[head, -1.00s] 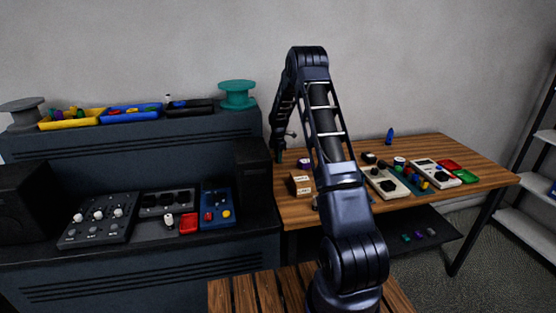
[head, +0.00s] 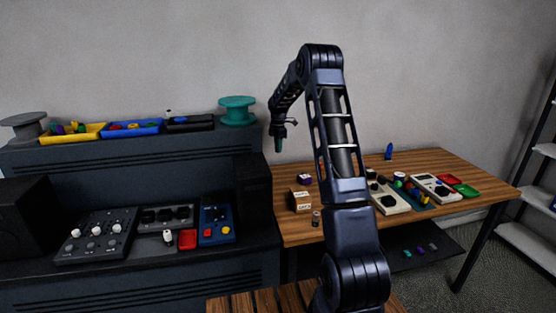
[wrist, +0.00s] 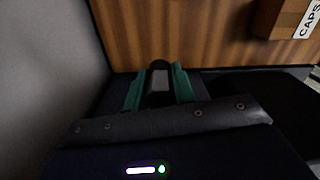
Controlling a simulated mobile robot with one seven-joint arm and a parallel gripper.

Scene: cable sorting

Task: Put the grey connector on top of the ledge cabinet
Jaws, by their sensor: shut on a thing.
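My gripper (head: 279,143) hangs at the left end of the wooden table, above table height and against the grey wall in the head view. In the wrist view its teal fingers (wrist: 159,88) are shut on a small dark-and-grey piece, seemingly the grey connector (wrist: 160,80). The fingers hide part of it, and it is too small to make out in the head view. The ledge cabinet (head: 75,165) is the dark blue-grey unit at left. Its raised top lies left of my gripper, which is apart from it.
On the cabinet's top stand a grey spool (head: 25,127), yellow bin (head: 88,136), blue bin (head: 133,129), black tray (head: 190,124) and teal spool (head: 238,110). A black speaker (head: 252,188) stands below its right end. A caps box (head: 300,201) is on the wooden table (head: 335,231).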

